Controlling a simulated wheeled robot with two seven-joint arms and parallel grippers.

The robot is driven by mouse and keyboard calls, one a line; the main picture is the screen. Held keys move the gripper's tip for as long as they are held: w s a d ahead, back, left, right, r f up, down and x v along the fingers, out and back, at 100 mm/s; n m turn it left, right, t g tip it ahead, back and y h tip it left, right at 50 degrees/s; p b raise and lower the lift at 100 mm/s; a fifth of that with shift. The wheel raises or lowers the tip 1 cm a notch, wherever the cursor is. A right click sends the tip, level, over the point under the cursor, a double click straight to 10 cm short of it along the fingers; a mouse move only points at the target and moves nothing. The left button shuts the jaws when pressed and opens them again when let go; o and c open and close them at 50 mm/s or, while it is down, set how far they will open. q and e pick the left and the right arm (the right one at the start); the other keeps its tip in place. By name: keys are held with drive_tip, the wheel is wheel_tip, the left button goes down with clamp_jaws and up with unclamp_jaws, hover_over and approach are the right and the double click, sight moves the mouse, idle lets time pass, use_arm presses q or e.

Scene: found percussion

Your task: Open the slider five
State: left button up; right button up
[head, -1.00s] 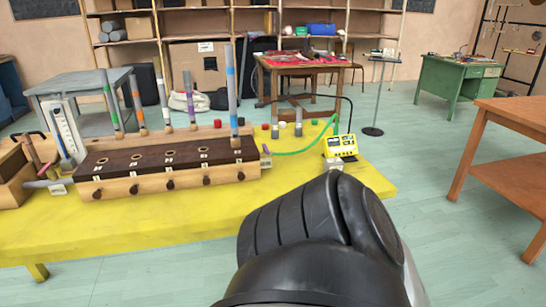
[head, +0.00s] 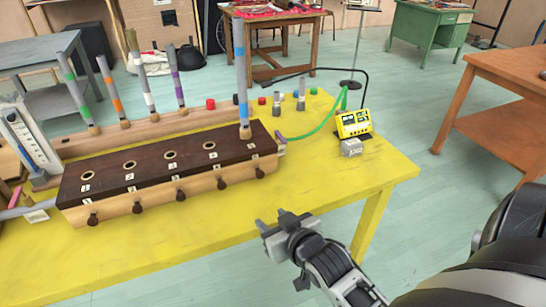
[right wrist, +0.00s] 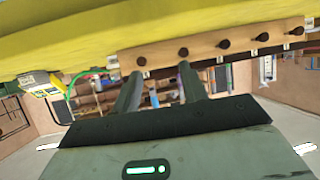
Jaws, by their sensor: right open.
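A long wooden box (head: 160,195) with a dark top lies on the yellow table. Its top has round holes with number labels, and a row of dark knobs runs along its front. The rightmost knob (head: 260,172), below the rightmost label, belongs to slider five; in the right wrist view it is the leftmost knob (right wrist: 141,61). A grey tube with blue bands (head: 241,80) stands upright at the box's right end. My right gripper (head: 273,221) is open and empty, in front of the table edge and apart from the knob. My left gripper is not in view.
A yellow device (head: 352,123) and a small grey block (head: 351,147) stand right of the box, with a green hose (head: 305,134) nearby. Several banded tubes lean in a wooden rack (head: 130,132) behind. The yellow table's front right (head: 320,185) is clear.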

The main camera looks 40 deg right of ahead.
sight(261, 175)
drive_tip(key=w+d+r+m+h, duration=0.1)
drive_tip(key=w+d+r+h, duration=0.1)
drive_tip(key=d+r, duration=0.2)
drive_tip(key=x, duration=1.5)
drive_tip(key=shift+f, duration=0.35)
clamp_jaws()
drive_tip(key=shift+a, duration=0.1)
